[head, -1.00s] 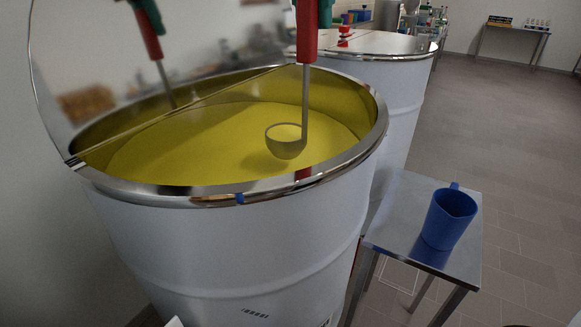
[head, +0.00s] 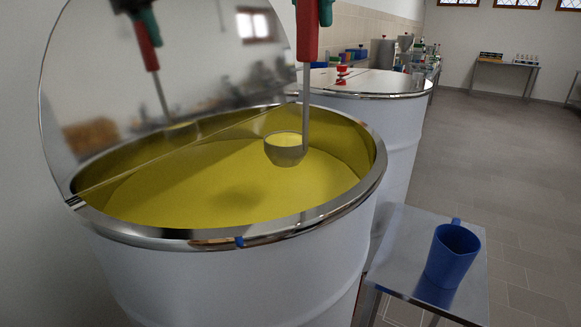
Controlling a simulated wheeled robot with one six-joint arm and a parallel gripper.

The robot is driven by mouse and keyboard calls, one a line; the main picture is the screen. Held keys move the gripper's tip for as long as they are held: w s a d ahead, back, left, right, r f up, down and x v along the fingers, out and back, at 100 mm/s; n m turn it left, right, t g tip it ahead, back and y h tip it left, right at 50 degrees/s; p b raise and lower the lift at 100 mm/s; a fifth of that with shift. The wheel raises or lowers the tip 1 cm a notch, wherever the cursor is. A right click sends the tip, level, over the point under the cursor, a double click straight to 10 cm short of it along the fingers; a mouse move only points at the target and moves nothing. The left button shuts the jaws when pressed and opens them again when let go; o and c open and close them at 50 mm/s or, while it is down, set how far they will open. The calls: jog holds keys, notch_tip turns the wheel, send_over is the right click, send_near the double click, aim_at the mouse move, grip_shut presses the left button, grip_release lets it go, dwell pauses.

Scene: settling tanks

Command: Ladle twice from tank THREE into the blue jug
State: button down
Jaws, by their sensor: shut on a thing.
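My gripper (head: 313,12), only its lower end showing at the top edge, is shut on the red handle of a ladle (head: 305,110). The ladle hangs upright, its grey bowl above the yellow liquid (head: 190,195) in the large white tank (head: 210,285). Yellow liquid shows inside the bowl. No number is readable on this tank. The blue jug (head: 452,262) stands upright on a small metal table (head: 397,250) to the right of the tank. Its inside looks dark and its contents cannot be told.
A shiny lid half (head: 90,85) stands raised at the tank's back left, mirroring the ladle. Behind is another white tank (head: 400,135) with a closed lid and a red item (head: 342,75) on it. Open tiled floor (head: 500,160) lies to the right.

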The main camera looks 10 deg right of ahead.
jog(key=shift+r, duration=2.6)
jog(key=shift+s, duration=0.1)
